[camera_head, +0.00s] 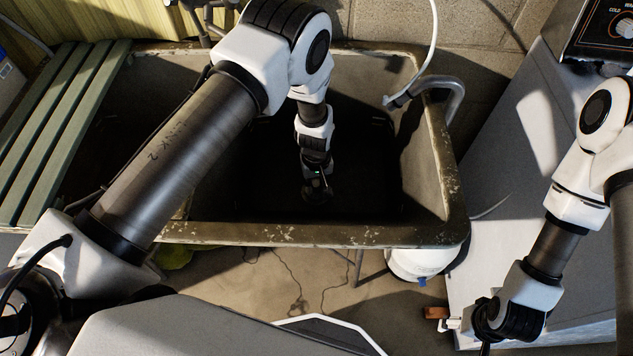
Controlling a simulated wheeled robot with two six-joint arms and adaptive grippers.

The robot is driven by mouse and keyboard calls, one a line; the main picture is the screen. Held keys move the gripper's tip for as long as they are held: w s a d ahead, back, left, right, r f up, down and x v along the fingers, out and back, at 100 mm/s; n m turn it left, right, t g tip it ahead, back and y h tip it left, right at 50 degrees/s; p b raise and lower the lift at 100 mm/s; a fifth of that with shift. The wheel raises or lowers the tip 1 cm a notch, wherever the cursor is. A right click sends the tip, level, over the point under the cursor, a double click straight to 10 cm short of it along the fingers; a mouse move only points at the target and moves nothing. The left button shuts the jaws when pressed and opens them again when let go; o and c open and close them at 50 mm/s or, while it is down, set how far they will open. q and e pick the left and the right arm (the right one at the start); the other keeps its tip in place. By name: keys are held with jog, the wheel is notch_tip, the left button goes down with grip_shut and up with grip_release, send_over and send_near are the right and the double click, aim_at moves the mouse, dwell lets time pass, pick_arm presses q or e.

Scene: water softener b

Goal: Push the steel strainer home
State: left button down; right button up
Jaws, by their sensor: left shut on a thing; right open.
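My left arm reaches down into the deep stone sink (330,236), and my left gripper (318,190) is low in the basin's dark interior. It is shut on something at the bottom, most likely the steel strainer. The strainer itself cannot be made out in the shadow, nor can the drain or how the strainer sits in it. My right gripper is at the bottom right, outside the sink and in front of the grey cabinet.
A green slatted rack (55,125) lies at the sink's left. A white hose (432,45) and a grey pipe (452,92) hang at its back right corner. A white container (418,262) stands below the front right rim. A grey cabinet (515,150) stands to the right.

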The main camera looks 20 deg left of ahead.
pick_arm(q)
jog(key=shift+f+b, duration=0.35)
jog(key=shift+f, duration=0.2)
jog(key=c, duration=0.9)
grip_release()
jog(key=shift+r, duration=0.1)
notch_tip(320, 180, up, 12)
jog(key=shift+f, duration=0.1)
